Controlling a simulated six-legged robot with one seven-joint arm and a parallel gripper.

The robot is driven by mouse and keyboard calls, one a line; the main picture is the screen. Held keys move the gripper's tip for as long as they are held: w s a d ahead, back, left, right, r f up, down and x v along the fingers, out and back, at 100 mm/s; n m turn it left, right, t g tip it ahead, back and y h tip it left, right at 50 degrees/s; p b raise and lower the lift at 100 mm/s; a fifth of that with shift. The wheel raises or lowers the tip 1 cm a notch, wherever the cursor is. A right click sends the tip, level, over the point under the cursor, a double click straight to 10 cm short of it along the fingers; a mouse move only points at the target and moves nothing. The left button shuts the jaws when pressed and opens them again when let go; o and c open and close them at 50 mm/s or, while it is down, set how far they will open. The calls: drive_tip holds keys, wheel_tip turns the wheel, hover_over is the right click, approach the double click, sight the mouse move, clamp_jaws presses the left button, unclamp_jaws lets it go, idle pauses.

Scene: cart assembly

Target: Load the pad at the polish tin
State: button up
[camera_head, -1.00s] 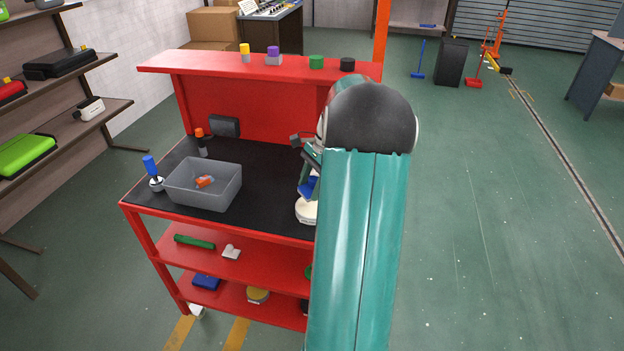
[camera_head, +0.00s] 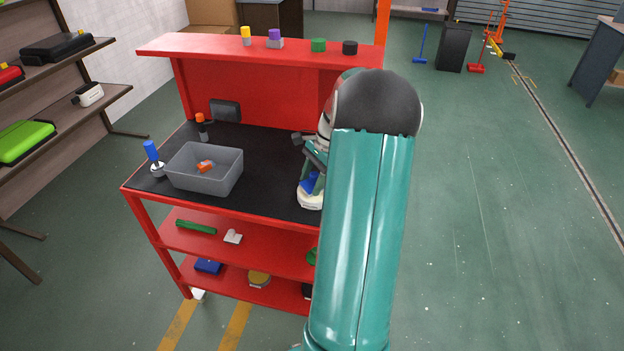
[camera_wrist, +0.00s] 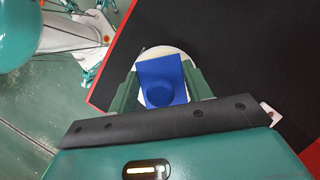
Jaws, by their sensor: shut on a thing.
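My gripper (camera_wrist: 161,80) is shut on a blue pad block (camera_wrist: 157,68) with a round knob, one green finger on each side. A round cream-white disc, which looks like the polish tin (camera_wrist: 160,50), shows behind the block in the wrist view. In the head view the tin (camera_head: 310,203) sits near the front of the black cart top, with the blue pad (camera_head: 309,184) at its top. I cannot tell whether pad and tin touch. My arm hides the cart's right side and most of my gripper.
A grey bin (camera_head: 205,182) with an orange piece inside stands on the left of the cart top. A blue-knobbed tool (camera_head: 152,152) and an orange-capped bottle (camera_head: 201,122) stand nearby. Several small items line the red upper shelf (camera_head: 190,44). Lower shelves hold more parts.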

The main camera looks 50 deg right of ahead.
sight(313, 175)
drive_tip(key=shift+f, duration=0.6)
idle(1.5)
drive_tip(key=shift+r, duration=3.55)
drive_tip(key=shift+s, duration=0.15)
